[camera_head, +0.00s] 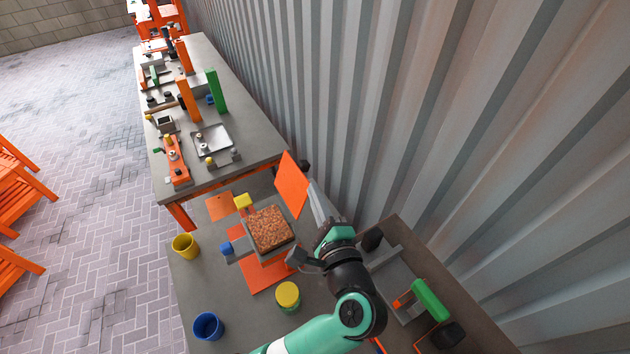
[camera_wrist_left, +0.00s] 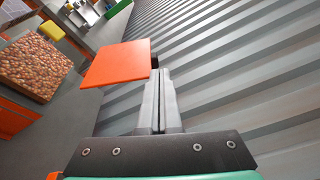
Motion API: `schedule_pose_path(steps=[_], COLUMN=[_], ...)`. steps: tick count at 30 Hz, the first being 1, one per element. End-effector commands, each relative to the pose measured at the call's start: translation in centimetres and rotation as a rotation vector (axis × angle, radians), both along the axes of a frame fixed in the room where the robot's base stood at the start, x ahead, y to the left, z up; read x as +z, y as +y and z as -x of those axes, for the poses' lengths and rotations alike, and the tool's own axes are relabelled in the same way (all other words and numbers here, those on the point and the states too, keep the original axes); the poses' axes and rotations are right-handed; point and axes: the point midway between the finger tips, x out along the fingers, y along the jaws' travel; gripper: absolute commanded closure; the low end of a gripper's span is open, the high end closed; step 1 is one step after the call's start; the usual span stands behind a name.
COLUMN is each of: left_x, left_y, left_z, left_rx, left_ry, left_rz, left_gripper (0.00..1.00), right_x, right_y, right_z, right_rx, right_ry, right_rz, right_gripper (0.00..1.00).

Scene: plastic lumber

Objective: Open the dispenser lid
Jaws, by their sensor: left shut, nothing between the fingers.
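The dispenser has an open-topped hopper full of brown-red granules (camera_head: 269,229); they also show in the left wrist view (camera_wrist_left: 32,65). The orange square lid (camera_head: 292,184) stands steeply tilted up at the hopper's back right side, off the granules. It also shows in the left wrist view (camera_wrist_left: 118,63). My left gripper (camera_head: 312,184) is shut and empty, its fingertips close beside the lid's right edge. In the left wrist view the closed fingers (camera_wrist_left: 160,75) end near the lid's lower right corner; I cannot tell whether they touch it. My right gripper is not in view.
A yellow cup (camera_head: 184,246), a blue cup (camera_head: 208,327) and a yellow-topped container (camera_head: 288,295) stand on the grey table. A green-handled fixture (camera_head: 430,300) is at the right. The corrugated metal wall (camera_head: 400,130) rises close behind the lid and gripper.

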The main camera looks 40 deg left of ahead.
Motion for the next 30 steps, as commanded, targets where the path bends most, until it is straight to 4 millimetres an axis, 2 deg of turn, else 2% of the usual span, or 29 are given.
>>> schedule_pose_path(steps=[1,3,9,14,24,30], left_x=[-1.1,-1.9,-2.0,-2.1,-2.9,-3.1], left_y=[-1.1,-1.9,-1.7,0.0,5.0,6.1], left_z=[-0.6,-1.0,-1.3,-2.5,-6.0,-6.9], left_rx=[-0.039,-0.068,-0.073,-0.069,-0.068,-0.07], left_ry=[-0.011,-0.019,-0.021,-0.02,-0.019,-0.021], left_rz=[0.048,0.09,0.101,0.099,0.099,0.098], left_gripper=[1.0,1.0,1.0,1.0,1.0,1.0], right_x=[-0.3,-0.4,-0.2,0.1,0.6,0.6], right_y=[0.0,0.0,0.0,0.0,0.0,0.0], right_z=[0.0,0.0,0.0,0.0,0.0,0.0], right_rx=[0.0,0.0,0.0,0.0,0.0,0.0], right_ry=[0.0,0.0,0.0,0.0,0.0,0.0], right_rz=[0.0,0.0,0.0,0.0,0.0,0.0], right_gripper=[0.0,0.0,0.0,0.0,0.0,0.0])
